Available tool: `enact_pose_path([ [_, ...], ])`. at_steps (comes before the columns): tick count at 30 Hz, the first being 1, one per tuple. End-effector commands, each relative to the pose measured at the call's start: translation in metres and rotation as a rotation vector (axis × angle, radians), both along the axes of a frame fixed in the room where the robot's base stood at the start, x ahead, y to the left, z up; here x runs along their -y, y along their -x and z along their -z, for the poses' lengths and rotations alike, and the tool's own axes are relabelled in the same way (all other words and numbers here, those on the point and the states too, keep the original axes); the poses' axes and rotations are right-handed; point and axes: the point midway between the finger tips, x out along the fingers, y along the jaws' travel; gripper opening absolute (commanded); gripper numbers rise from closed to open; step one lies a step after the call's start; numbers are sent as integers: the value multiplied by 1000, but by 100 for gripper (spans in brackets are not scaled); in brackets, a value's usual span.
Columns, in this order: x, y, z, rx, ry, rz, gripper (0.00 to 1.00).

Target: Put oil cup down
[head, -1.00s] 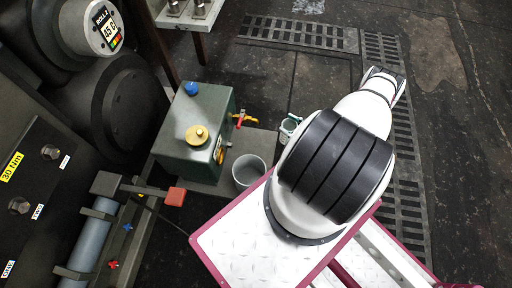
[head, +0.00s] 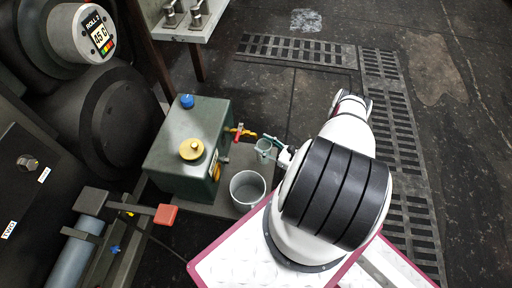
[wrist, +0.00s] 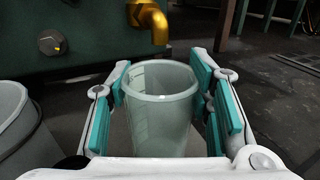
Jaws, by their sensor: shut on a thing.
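The oil cup is a clear, greenish measuring cup, upright in the wrist view (wrist: 160,112), with its open rim toward me. It also shows small in the head view (head: 263,147), just right of the green oil tank (head: 188,150). My gripper (head: 272,149) has its teal pads on both sides of the cup; they also show in the wrist view (wrist: 165,85). The brass spout (wrist: 150,22) is above and beyond the cup's rim. The cup's base is partly hidden, and I cannot tell whether it touches the surface below.
A grey bucket (head: 248,189) stands left of the cup in the wrist view. The tap with a red handle (head: 240,131) sticks out of the tank. Large rollers (head: 100,110) stand at left. Floor gratings (head: 300,50) and open floor lie beyond.

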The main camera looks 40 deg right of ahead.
Motion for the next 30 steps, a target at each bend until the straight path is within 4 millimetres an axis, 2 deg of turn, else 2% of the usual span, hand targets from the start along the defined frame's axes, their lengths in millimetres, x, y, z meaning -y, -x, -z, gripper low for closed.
enact_pose_path([
  [3, -6, -19, 1, 1, 0, -2, 14],
  [13, -12, -43, 1, 1, 1, -2, 14],
  [20, -12, -41, 34, -1, 1, -1, 14],
  [30, -11, -41, 36, 0, 0, 1, 14],
])
